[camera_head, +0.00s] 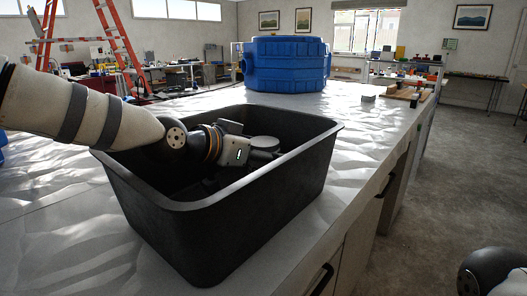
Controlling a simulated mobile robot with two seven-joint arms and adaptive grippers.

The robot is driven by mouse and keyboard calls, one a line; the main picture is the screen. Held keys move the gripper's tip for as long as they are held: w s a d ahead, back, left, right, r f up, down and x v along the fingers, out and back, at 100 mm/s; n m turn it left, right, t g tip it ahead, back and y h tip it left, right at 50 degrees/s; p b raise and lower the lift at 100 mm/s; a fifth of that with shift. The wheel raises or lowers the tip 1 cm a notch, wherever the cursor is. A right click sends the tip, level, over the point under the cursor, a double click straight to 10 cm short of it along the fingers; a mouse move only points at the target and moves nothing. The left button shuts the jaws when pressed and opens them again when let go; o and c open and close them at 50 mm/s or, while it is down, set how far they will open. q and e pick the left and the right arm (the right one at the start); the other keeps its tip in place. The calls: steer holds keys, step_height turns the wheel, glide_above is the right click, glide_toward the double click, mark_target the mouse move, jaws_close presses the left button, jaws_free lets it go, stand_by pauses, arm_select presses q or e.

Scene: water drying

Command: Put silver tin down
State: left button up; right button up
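A grey round-topped tin (263,142), which looks like the silver tin, is inside the black tub (253,192). Only its flat round top shows clearly; its lower part is hidden by my gripper and the tub's dark inside. My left arm comes in from the left over the tub's rim. My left gripper (263,153) is down in the tub, right at the tin. Its fingers are dark and small here, so I cannot tell whether they grip the tin or whether the tin touches the tub floor. My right gripper is out of view.
The tub stands on a long table with a crumpled pale cover (80,245). A large blue round container (287,65) stands farther back. A small grey block (368,98) and wooden pieces (405,94) lie at the far right. Open floor (455,175) lies right of the table.

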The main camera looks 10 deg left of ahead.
arm_select(q)
steer(key=shift+o, duration=0.2)
steer(key=shift+r, duration=0.1)
steer(key=p+v, duration=0.2)
steer(key=v, duration=1)
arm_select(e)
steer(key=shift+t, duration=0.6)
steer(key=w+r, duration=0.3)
arm_select(q)
steer(key=shift+d+r, duration=0.1)
steer(key=shift+r, duration=0.05)
